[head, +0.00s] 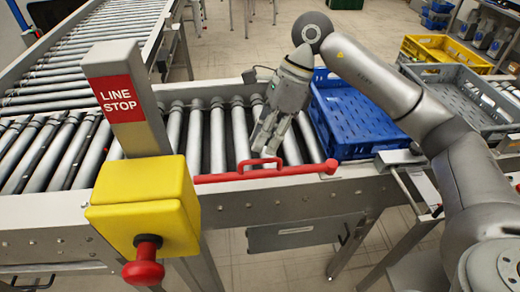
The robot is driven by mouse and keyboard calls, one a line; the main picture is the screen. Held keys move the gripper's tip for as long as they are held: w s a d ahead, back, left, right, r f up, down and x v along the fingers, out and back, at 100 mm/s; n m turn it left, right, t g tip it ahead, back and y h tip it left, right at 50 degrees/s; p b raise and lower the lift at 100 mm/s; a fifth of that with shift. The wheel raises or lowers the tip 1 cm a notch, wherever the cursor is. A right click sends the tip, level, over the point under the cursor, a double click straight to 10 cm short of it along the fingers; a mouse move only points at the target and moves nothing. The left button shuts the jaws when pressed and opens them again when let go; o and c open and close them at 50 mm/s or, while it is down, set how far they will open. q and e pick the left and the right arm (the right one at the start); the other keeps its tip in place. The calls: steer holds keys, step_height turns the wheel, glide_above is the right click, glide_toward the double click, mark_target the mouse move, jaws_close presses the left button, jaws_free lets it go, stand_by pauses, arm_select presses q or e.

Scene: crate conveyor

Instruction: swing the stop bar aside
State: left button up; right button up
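The red stop bar (220,178) lies along the front edge of the roller conveyor (215,140), with a raised red handle (260,161) near its middle. Its right end is by the blue crate. My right gripper (265,147) reaches down from the upper right, with its fingertips just above or behind the handle. Its two fingers look apart with nothing between them. Whether a fingertip touches the handle I cannot tell. My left gripper is not in view.
A grey post with a red LINE STOP sign (118,98) and a yellow box with a red button (145,262) stand left of the bar. A blue crate (350,137) sits at the right, with grey (470,100) and yellow (445,50) crates beyond.

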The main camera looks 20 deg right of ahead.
steer(key=v, duration=0.8)
steer(key=shift+s+f, duration=0.1)
